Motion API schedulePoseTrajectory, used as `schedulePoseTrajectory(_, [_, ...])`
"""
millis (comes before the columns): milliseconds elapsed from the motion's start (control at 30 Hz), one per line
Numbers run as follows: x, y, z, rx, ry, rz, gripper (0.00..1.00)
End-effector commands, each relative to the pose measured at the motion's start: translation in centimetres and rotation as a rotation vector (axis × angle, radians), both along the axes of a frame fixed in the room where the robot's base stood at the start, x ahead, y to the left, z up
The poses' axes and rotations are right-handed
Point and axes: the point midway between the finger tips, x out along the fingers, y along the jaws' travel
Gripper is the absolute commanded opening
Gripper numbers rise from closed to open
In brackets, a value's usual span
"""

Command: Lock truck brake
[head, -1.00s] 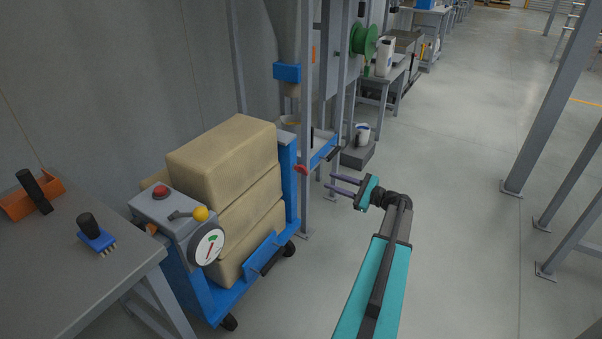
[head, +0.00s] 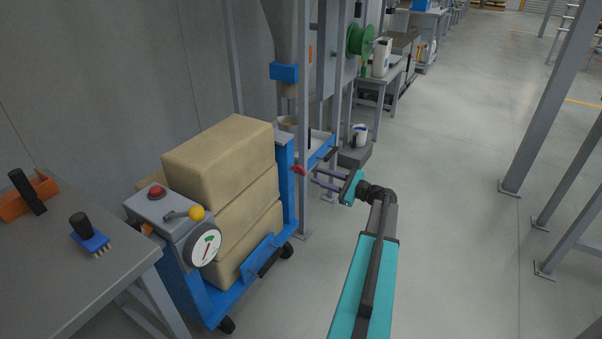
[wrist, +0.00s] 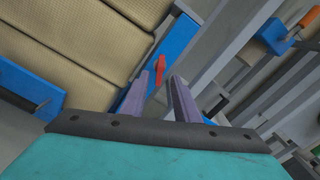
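The truck is a blue wheeled cart (head: 287,202) loaded with stacked beige sacks (head: 220,160). A small red lever (head: 299,169) sits on its blue upright at the right end. The lever also shows in the wrist view (wrist: 159,69), against the blue post, just beyond my fingertips. My gripper (head: 315,177) is open and empty, with its two purple-grey fingers pointing left at the red lever. In the wrist view the fingers (wrist: 165,80) stand apart with a gap between them. I cannot tell whether a fingertip touches the lever.
A grey post (head: 305,120) stands close behind the lever. A control box (head: 172,215) with red button, yellow knob and dial is at the cart's near end. A grey workbench (head: 60,270) is at left. Open floor (head: 450,200) lies to the right.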

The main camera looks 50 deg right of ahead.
Motion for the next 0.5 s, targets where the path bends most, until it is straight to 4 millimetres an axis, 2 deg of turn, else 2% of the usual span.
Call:
schedulePoseTrajectory(300, [4.7, 1.2, -0.2, -0.001, 0.000, 0.003, 0.28])
schedulePoseTrajectory(500, [7.1, 1.8, -0.2, 0.000, 0.000, 0.002, 0.28])
